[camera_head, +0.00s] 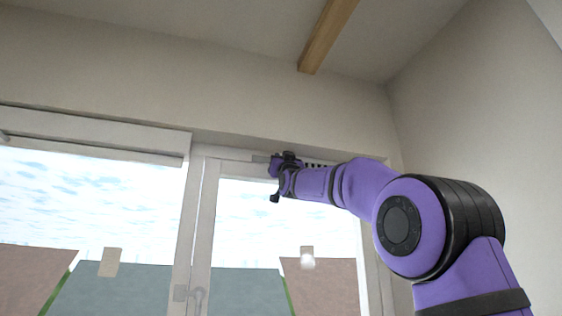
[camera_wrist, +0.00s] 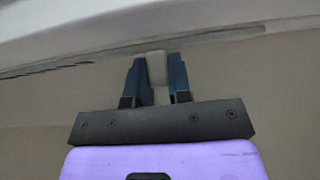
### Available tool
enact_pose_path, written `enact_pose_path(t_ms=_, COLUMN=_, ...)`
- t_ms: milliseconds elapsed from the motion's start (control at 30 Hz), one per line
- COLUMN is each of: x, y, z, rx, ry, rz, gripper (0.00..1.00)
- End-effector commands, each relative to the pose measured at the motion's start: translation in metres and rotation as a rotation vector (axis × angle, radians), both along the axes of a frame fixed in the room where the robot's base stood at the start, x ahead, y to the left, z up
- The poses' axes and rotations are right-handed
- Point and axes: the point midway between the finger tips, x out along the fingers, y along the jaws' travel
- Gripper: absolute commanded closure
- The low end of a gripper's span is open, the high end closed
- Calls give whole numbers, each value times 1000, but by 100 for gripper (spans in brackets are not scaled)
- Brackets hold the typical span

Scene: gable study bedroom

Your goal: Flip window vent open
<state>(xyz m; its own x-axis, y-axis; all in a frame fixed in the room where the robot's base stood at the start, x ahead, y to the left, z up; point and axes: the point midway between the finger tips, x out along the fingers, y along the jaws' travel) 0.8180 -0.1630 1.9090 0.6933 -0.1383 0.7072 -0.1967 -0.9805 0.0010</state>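The window vent (camera_head: 318,165) is a strip with dark slots at the top of the right window frame, partly hidden behind my arm. My gripper (camera_head: 275,165) is up at this strip, left of the visible slots. In the wrist view, the dark blue fingers of my gripper (camera_wrist: 157,80) stand on both sides of a small pale grey vent tab (camera_wrist: 157,68). No gap shows between the tab and either finger, so the gripper looks shut on it. The tab's upper end lies close under a pale ledge (camera_wrist: 90,30). Whether the vent flap is open cannot be seen.
A window post (camera_head: 200,230) with a handle (camera_head: 198,297) stands left of my gripper. A roller blind box (camera_head: 90,130) runs above the left pane. A wooden beam (camera_head: 326,38) crosses the ceiling above. A bare wall (camera_head: 480,110) is at the right.

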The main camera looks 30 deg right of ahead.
Motion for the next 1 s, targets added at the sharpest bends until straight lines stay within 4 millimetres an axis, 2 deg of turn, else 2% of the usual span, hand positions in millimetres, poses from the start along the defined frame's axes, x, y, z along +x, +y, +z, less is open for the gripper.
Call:
enact_pose_path(t_ms=33, x=0, y=-3, z=0, rx=2, ry=1, rz=-4, gripper=79)
enact_pose_path(t_ms=133, x=0, y=-3, z=0, rx=1, ry=1, rz=-5, gripper=56)
enact_pose_path(t_ms=567, x=-4, y=-1, z=-4, rx=1, ry=1, rz=-2, gripper=55)
enact_pose_path(t_ms=767, x=-21, y=3, z=-21, rx=1, ry=1, rz=-1, gripper=55)
enact_pose_path(t_ms=1000, x=-48, y=7, z=-48, rx=0, ry=2, rz=-3, gripper=55)
